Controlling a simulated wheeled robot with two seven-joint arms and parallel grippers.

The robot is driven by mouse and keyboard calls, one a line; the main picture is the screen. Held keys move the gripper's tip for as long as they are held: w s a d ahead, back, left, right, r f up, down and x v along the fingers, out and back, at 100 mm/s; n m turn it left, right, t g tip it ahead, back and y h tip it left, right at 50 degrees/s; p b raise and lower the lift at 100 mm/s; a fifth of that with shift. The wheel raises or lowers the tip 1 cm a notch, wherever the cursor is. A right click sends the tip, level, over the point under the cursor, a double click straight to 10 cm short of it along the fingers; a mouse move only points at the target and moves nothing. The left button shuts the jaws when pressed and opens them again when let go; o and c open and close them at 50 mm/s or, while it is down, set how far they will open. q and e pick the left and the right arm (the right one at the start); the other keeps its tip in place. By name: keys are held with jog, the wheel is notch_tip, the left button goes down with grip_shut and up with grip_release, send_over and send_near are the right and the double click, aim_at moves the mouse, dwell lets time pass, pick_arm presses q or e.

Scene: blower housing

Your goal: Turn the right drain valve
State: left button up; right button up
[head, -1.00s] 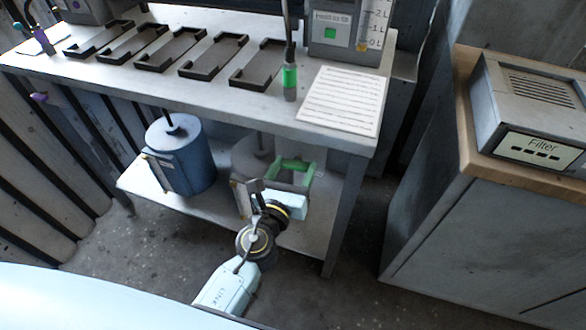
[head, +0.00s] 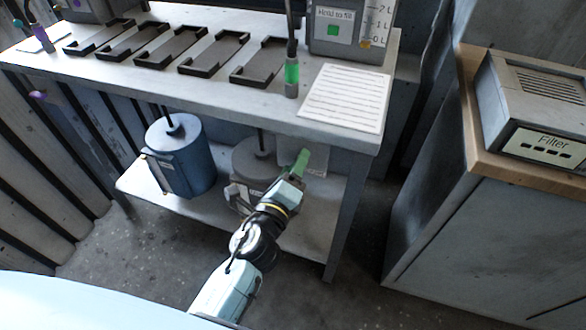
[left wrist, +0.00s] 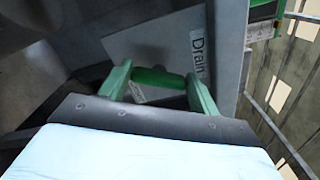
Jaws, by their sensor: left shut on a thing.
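My left gripper (head: 303,160) reaches under the bench to the lower shelf, at the right end beside the grey tank (head: 252,158). Its two green fingers (left wrist: 160,88) show in the left wrist view with a short green bar (left wrist: 158,77) between them. The gripper is shut on this bar, which looks like the drain valve's handle. Behind it is a grey panel (left wrist: 150,48) with a white label reading "Drain" (left wrist: 198,55). In the head view, the gripper hides the valve. My right gripper is not in view.
A blue tank (head: 182,160) stands on the lower shelf (head: 305,235) to the left. The bench top (head: 200,95) is above the gripper, and a bench leg (head: 345,220) is to its right. A wooden-topped cabinet (head: 470,190) stands farther right.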

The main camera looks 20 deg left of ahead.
pick_arm(q)
jog(key=n, duration=0.3)
jog(key=shift+n, duration=0.3)
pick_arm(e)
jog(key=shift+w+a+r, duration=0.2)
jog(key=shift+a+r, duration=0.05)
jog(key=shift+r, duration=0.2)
pick_arm(q)
jog(key=o, duration=1)
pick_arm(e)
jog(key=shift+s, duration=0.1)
